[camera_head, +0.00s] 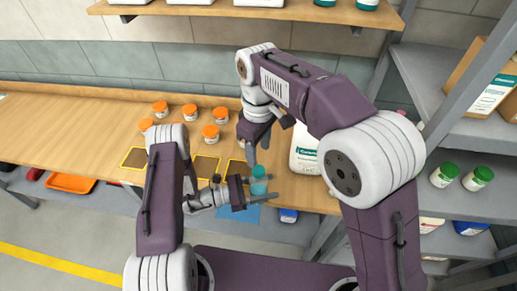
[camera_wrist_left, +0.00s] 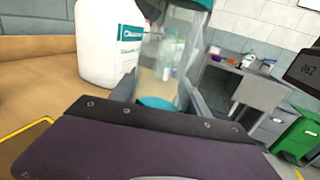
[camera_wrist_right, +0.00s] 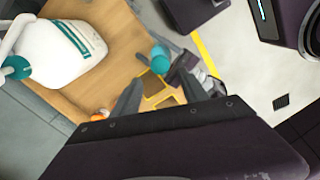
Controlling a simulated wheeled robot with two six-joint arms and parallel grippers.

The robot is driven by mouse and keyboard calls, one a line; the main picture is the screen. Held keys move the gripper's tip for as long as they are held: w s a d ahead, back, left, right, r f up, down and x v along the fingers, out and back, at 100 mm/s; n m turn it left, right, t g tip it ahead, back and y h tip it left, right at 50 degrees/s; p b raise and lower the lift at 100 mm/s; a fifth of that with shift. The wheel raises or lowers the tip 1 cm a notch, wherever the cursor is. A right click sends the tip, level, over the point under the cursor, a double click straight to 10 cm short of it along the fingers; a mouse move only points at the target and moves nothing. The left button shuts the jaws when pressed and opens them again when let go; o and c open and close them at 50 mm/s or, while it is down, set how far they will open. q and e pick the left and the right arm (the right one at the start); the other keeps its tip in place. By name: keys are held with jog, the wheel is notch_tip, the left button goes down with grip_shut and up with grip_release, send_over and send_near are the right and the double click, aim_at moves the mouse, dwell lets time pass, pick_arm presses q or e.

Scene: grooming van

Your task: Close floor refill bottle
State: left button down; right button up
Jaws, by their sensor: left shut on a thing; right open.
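A clear bottle with a teal top and teal base (camera_head: 259,181) is upright over the bench's front edge. My left gripper (camera_head: 248,188) is shut on it. In the left wrist view the bottle (camera_wrist_left: 170,50) fills the space between the fingers, and its top is cut off by the frame. I cannot tell whether the teal top is a seated cap. My right gripper (camera_head: 259,152) is open and empty above the bottle, pointing down. In the right wrist view the bottle's teal top (camera_wrist_right: 160,51) lies beyond the fingertips.
A large white jug (camera_head: 303,152) with a teal cap (camera_wrist_right: 17,67) stands on the bench close to the right of the bottle. Several orange-lidded jars (camera_head: 190,111) stand behind yellow-edged dark squares (camera_head: 134,158). A blue sheet (camera_head: 240,214) shows below the bottle. Metal shelves (camera_head: 440,100) stand right.

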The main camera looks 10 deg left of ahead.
aim_at(259, 170)
notch_tip(259, 170, down, 8)
dwell(0.7)
grip_shut()
jog(key=shift+o, duration=0.8)
grip_release()
